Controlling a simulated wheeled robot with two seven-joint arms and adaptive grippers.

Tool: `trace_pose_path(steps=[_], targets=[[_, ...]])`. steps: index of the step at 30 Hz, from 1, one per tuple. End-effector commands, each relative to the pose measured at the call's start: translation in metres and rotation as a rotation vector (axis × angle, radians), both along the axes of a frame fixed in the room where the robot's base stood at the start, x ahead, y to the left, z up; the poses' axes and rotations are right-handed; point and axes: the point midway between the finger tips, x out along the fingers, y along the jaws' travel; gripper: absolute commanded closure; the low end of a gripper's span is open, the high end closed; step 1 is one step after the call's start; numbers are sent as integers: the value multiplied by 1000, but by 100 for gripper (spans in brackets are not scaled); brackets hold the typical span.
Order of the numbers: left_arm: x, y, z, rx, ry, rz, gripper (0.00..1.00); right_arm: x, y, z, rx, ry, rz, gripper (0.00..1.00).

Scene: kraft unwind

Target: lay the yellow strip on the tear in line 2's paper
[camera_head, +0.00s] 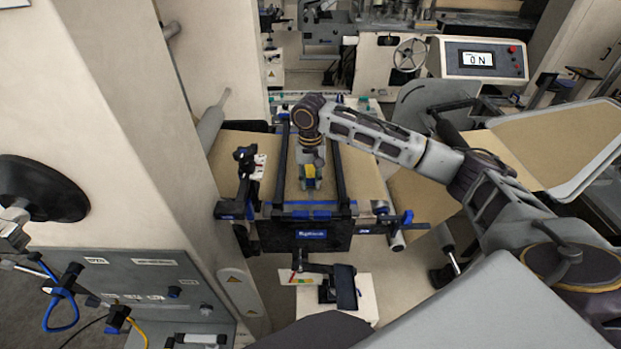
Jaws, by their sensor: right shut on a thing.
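My right arm reaches in from the right, and my right gripper (310,181) points down over the brown paper (362,178) between two dark rails. A small patch of the yellow strip (309,171) shows at its fingers, and the gripper is shut on it. I cannot tell whether the strip touches the paper. I cannot make out the tear; the gripper and wrist cover part of the paper. My left gripper is not in view.
Dark rails (340,175) flank the gripper. A black front bar (310,235) with blue parts crosses before the paper. A sensor bracket (248,170) stands at left. A display panel (478,59) reads "0 N" at the back. A tall cream machine wall (120,120) bounds the left.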

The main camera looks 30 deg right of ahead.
Motion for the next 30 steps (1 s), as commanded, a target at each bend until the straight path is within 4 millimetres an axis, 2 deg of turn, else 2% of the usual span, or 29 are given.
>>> trace_pose_path(steps=[28, 29, 30], targets=[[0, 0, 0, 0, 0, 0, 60, 0, 0, -4, 0, 1, 0, 86], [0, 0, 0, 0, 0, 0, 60, 0, 0, -4, 0, 1, 0, 72], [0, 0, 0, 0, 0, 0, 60, 0, 0, -4, 0, 1, 0, 67]])
